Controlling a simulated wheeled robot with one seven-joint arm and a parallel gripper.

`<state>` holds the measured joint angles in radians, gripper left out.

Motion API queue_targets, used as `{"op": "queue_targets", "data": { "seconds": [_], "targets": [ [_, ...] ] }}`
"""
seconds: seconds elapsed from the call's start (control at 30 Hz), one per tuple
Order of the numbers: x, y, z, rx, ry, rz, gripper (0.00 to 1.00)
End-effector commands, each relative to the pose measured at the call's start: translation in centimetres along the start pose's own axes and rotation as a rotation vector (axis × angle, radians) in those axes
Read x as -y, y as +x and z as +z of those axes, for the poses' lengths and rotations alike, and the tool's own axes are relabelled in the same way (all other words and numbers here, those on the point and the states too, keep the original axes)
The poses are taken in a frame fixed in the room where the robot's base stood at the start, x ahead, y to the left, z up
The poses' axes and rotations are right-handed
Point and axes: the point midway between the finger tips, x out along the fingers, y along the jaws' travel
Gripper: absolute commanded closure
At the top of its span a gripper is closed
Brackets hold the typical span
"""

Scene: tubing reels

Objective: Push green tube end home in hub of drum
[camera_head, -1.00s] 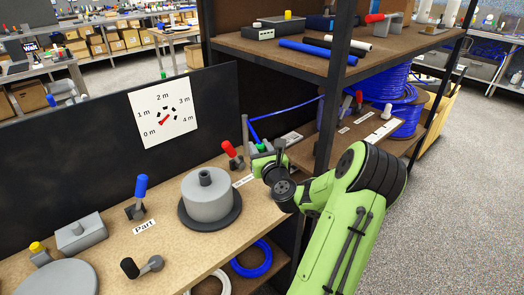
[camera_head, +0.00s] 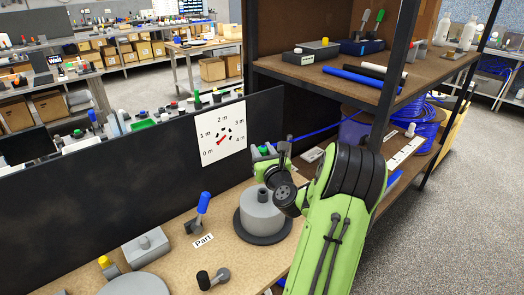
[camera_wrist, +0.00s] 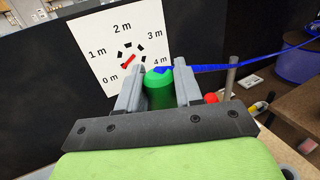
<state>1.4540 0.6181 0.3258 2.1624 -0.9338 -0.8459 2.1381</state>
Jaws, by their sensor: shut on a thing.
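The green tube end (camera_wrist: 159,92) is between the two fingers of my gripper (camera_wrist: 159,77) in the wrist view. My gripper is shut on it. In the head view my gripper (camera_head: 264,153) is above and behind the grey drum (camera_head: 259,219), and the green end (camera_head: 263,149) just shows. The drum sits on a dark round base (camera_head: 246,235). Its hub (camera_head: 263,196) is on top, partly beside my arm, and the green end is apart from it. Blue tube (camera_wrist: 230,67) runs from the green end to the right.
A white dial board (camera_head: 222,133) hangs on the black panel (camera_head: 130,178) behind. A blue-handled clamp (camera_head: 201,211) stands left of the drum by the "Part" label (camera_head: 204,240). The shelf (camera_head: 350,75) and blue tubing reel (camera_head: 424,130) are at right.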

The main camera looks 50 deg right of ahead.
Motion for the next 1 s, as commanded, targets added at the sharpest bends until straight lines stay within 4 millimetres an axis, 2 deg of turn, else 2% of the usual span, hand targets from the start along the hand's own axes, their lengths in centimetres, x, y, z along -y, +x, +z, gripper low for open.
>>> {"op": "queue_targets", "data": {
  "seconds": [0.1, 0.53, 0.77, 1.0],
  "targets": [
    [0.0, 0.0, -1.6, 0.0, 0.0, -0.001, 1.0],
    [0.0, -0.1, -6.0, 0.0, 0.0, 0.0, 1.0],
    [0.0, -0.1, -5.5, 0.001, 0.0, 0.0, 1.0],
    [0.0, -0.1, -6.2, 0.0, 0.0, 0.0, 1.0]
  ]
}}
